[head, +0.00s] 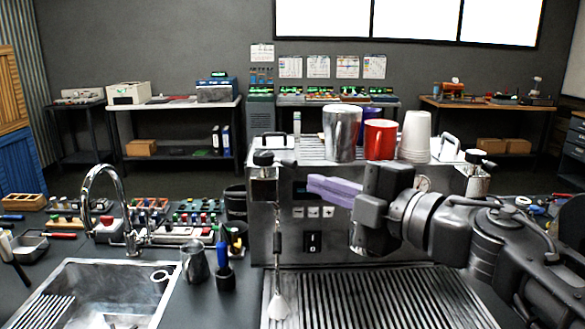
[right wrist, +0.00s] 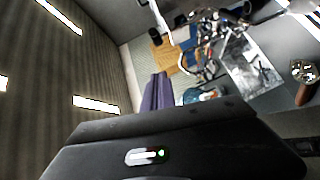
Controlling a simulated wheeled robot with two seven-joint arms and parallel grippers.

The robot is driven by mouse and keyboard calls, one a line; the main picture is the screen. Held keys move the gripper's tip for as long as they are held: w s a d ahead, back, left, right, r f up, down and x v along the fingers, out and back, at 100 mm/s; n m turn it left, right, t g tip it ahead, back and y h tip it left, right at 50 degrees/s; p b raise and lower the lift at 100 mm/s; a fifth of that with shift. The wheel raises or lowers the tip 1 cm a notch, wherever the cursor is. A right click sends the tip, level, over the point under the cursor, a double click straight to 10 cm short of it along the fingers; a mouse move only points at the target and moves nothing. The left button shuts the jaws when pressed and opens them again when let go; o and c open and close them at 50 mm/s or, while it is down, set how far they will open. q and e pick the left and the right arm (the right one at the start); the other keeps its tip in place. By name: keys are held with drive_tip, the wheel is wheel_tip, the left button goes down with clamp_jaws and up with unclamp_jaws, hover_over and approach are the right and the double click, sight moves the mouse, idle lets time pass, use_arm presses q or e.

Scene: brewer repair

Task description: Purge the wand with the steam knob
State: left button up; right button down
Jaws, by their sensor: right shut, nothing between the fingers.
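The espresso machine (head: 340,150) stands at centre. A black knob (head: 263,158) sits at its upper left corner, and a second dark knob (head: 475,157) sits at its upper right; which is the steam knob is not marked. A thin metal wand (head: 278,235) hangs down the left front. A whitish shape (head: 278,306) is at its lower end, over the drip tray (head: 375,300); I cannot tell what it is. My right gripper (head: 318,185) has purple fingers, shut and empty, pointing left before the machine's front, right of the left knob and apart from it. My left gripper is not in view.
A steel cup (head: 342,134), a red mug (head: 380,140) and stacked white cups (head: 415,136) stand on the machine. A sink (head: 85,285) with a tap (head: 108,200), a steel pitcher (head: 195,262) and a blue-handled tool (head: 223,255) are to the left.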

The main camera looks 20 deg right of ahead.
drive_tip(key=shift+w, duration=0.15)
drive_tip(key=w+a+f+b, duration=0.1)
drive_tip(key=w, duration=1)
drive_tip(key=shift+a+f, duration=0.15)
drive_tip(key=shift+a, duration=0.2)
drive_tip(key=shift+w, duration=0.1)
